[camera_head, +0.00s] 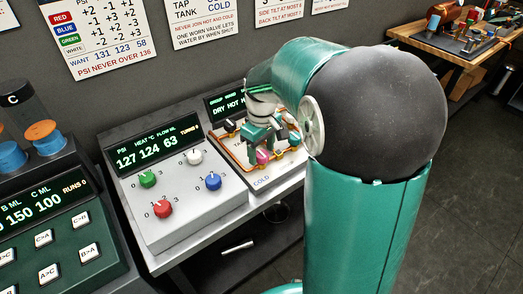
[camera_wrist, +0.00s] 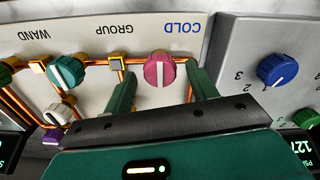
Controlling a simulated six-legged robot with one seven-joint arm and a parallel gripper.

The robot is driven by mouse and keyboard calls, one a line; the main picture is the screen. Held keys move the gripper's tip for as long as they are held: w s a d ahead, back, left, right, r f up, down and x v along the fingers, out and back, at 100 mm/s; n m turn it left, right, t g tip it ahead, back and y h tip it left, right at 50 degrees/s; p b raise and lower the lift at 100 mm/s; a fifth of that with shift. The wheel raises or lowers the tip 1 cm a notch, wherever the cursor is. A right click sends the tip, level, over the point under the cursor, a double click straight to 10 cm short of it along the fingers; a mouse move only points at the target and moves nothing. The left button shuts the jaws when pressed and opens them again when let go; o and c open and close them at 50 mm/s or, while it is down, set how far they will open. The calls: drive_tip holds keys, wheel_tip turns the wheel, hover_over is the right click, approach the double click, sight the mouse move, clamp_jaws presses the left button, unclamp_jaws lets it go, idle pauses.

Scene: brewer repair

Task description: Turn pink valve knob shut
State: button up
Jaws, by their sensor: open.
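The pink valve knob (camera_wrist: 159,70) sits on a copper pipe beside the COLD label in the wrist view. A pale line runs across its face. My gripper (camera_wrist: 160,92) is open, with one green finger on each side of the knob and gaps between them. I cannot tell how deep the fingertips reach. In the head view the pink knob (camera_head: 263,156) shows small below my gripper (camera_head: 264,143), on the white valve panel (camera_head: 240,165).
A teal knob (camera_wrist: 66,71) and a white knob (camera_wrist: 58,114) sit left of the pink one in the wrist view. The grey control box (camera_head: 190,205) with red, green, blue and white knobs stands close beside the panel.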

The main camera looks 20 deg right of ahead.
sight(262, 154)
wheel_tip(262, 154, up, 13)
idle(0.3)
idle(0.4)
